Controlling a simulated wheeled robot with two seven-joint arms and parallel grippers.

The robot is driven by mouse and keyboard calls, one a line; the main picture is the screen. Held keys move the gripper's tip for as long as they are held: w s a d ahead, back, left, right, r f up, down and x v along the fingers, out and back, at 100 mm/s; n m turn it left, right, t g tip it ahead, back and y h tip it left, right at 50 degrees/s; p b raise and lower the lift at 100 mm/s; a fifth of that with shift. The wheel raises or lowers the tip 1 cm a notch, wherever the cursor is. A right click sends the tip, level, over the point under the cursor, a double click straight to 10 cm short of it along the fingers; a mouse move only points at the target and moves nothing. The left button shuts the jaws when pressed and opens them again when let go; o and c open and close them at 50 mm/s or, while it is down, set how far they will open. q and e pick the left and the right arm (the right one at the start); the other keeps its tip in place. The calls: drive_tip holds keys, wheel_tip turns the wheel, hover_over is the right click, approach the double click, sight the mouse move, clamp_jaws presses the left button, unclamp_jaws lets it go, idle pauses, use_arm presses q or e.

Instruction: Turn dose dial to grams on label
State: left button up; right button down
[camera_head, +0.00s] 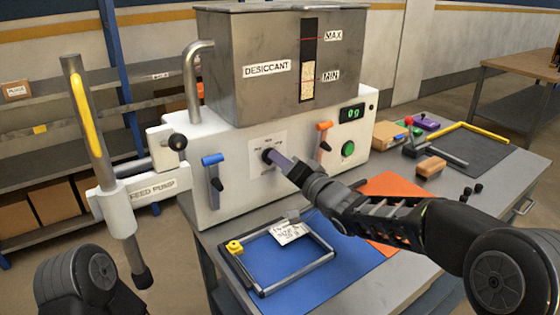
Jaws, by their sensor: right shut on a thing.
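The dose dial (267,155) is a dark knob on a white plate with small markings (262,142), on the front of the white dosing machine (232,185). My right gripper (279,161) reaches in from the right and is shut on the dial. Its fingers hide much of the knob, so I cannot tell its setting. A white paper label (289,232) with small print, too small to read, lies at the back of a metal frame on the blue mat (270,285). Only dark links of my left arm show at bottom left; its gripper is out of view.
A steel desiccant hopper (240,85) tops the machine. A blue-handled lever (214,175), an orange-handled lever (324,138), a green button (348,149) and a small display (352,113) flank the dial. The feed pump (115,190) stands left. Blocks and tools lie on the right.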

idle(0.6)
drive_tip(key=n+b, duration=0.4)
drive_tip(key=n, duration=0.2)
drive_tip(key=n+b, duration=0.4)
drive_tip(key=n, duration=0.3)
drive_tip(key=n+b, duration=0.4)
drive_tip(key=n, duration=0.2)
drive_tip(key=shift+s+a+f+n, duration=0.1)
drive_tip(key=shift+s+a+n, duration=0.15)
drive_tip(key=shift+a+n, duration=0.15)
drive_tip(key=c, duration=1.5)
unclamp_jaws()
drive_tip(key=shift+v, duration=4)
